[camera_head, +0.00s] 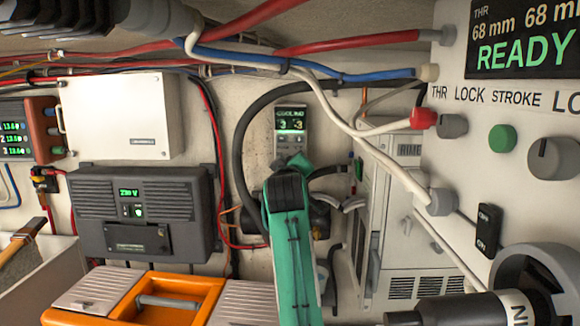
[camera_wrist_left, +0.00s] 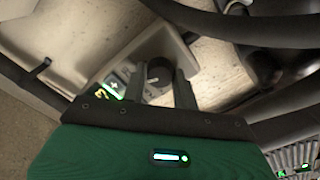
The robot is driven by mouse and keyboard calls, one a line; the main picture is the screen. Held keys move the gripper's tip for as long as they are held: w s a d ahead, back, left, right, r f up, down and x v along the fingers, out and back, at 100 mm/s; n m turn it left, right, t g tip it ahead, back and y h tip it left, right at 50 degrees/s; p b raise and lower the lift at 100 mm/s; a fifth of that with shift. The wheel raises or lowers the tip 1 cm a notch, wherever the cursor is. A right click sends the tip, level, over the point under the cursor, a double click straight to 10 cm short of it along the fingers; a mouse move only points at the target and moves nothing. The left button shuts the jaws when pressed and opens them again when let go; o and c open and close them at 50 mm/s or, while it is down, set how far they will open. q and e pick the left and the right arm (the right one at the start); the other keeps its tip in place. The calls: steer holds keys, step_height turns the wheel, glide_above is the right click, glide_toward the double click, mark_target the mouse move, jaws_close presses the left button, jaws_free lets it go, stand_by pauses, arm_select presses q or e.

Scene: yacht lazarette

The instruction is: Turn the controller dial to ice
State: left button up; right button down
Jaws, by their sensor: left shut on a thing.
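The controller (camera_head: 291,119) is a small grey unit on the back wall in the head view. Its lit display seems to read "COOLING" with digits below. My left gripper (camera_head: 292,161) is at its lower part, with the green arm hiding the dial there. In the left wrist view the dark round dial (camera_wrist_left: 159,71) sits on the pale controller face, with a short light mark on it. The fingers of my left gripper (camera_wrist_left: 160,84) are on either side of the dial, shut on it. Part of the lit display (camera_wrist_left: 104,92) shows beside them. My right gripper is not in view.
A black hose (camera_head: 243,150) curves left of the controller. A dark inverter (camera_head: 150,213) and an orange toolbox (camera_head: 165,283) are to the left. A white cabinet (camera_head: 400,230) and a large control panel (camera_head: 500,120) stand right. Cables (camera_head: 345,125) cross above.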

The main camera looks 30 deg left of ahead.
arm_select(q)
steer(key=o, duration=1)
steer(key=shift+w, duration=0.1)
steer(key=b+v, duration=0.5)
steer(key=v, duration=0.8)
steer(key=shift+s+d+b, duration=0.15)
steer(key=shift+s+b, duration=0.25)
